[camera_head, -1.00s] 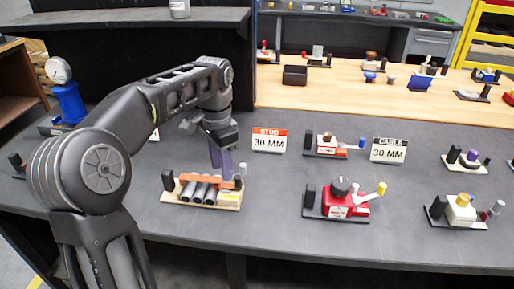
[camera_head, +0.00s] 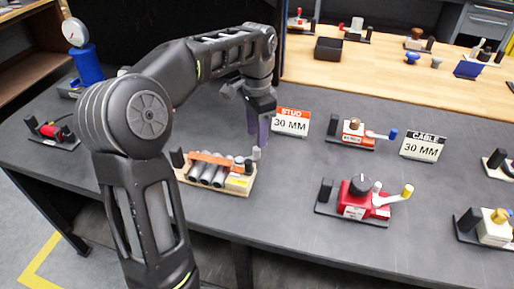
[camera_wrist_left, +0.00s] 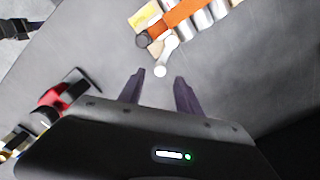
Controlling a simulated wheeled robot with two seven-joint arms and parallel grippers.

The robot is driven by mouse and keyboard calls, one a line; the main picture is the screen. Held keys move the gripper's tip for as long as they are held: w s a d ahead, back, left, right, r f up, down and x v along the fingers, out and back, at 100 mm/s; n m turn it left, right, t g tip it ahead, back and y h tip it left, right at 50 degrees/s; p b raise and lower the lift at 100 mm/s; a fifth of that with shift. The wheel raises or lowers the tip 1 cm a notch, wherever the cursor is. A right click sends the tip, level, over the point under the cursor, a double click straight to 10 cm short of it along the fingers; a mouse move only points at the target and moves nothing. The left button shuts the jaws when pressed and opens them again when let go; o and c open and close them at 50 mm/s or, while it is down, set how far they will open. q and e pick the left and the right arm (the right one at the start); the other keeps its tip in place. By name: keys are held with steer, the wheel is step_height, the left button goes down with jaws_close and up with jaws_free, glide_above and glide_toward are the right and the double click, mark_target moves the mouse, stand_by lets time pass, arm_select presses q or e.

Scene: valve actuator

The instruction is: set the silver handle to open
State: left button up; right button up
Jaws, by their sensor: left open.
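The valve device (camera_head: 214,173) with silver cylinders and an orange strip sits on a pale base near the table's front edge. At its right end is a short silver handle with a rounded tip (camera_head: 256,153). In the left wrist view the handle (camera_wrist_left: 167,54) points towards my gripper, its round tip just ahead of the gap between the fingers. My left gripper (camera_head: 259,132) is open and empty, pointing down beside the handle's end. In the left wrist view its two dark fingers (camera_wrist_left: 159,82) stand apart. My right gripper is not in view.
A red device (camera_head: 355,200) with a yellow-tipped lever stands to the right. An orange STUD sign (camera_head: 291,122) is behind the gripper, with another device (camera_head: 355,134) and a CABLE sign (camera_head: 423,146) further right. Grey table is clear between them.

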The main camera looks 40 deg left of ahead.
mark_target(256, 148)
arm_select(q)
step_height(256, 148, down, 6)
steer(key=shift+f, duration=0.1)
steer(key=shift+c, duration=0.2)
jaws_close()
stand_by(0.4)
